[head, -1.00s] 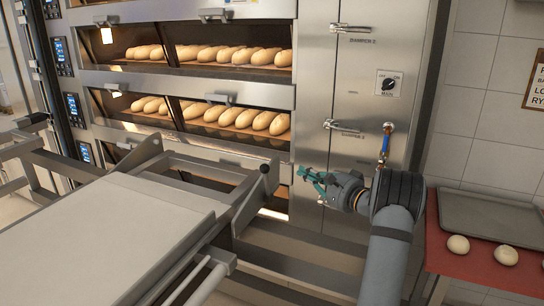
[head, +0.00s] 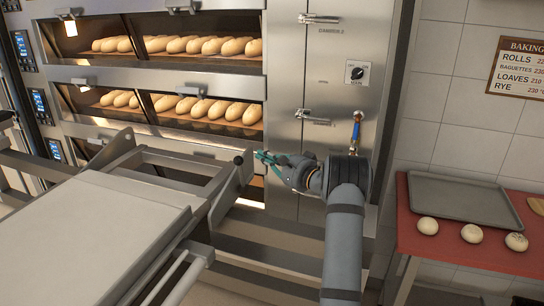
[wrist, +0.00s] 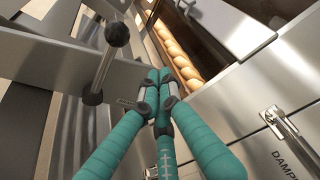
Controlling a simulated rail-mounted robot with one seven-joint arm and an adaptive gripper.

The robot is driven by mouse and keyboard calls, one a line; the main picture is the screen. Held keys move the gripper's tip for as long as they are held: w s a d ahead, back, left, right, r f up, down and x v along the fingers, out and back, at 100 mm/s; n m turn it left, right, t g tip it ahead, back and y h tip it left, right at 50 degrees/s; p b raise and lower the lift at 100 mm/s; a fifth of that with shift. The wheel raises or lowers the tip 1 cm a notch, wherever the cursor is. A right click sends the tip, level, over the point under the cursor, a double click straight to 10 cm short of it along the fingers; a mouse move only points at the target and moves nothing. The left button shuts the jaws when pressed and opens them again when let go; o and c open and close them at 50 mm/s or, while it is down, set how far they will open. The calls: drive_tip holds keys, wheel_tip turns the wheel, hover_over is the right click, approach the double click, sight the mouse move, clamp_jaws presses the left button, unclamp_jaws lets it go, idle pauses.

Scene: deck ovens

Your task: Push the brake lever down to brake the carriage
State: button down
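The brake lever is a metal rod with a black ball knob (head: 238,160), on the right side plate of the carriage (head: 95,225). In the wrist view the lever (wrist: 105,68) stands up left of my fingers, its knob at the top and a dark pivot at its foot. My gripper (head: 262,157) is just right of the knob in the head view. In the wrist view my gripper (wrist: 160,78) has its teal fingers drawn together, with nothing between them. A gap shows between the fingers and the lever rod.
The deck oven (head: 165,65) with loaves stands behind the carriage. Its steel panel (head: 290,100) with door handles is close behind my gripper. A red table (head: 455,252) with a grey tray (head: 460,198) and dough balls is at the right.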

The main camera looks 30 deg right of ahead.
sight(241, 176)
drive_tip(key=a+p, duration=0.1)
drive_tip(key=a, duration=0.1)
drive_tip(key=w+a+p, duration=0.1)
drive_tip(key=a, duration=0.1)
drive_tip(key=shift+a+r, duration=0.1)
idle(0.3)
idle(0.4)
drive_tip(key=shift+s+a+n+b, duration=0.15)
drive_tip(key=shift+a+n+b, duration=0.15)
drive_tip(key=shift+b, duration=0.95)
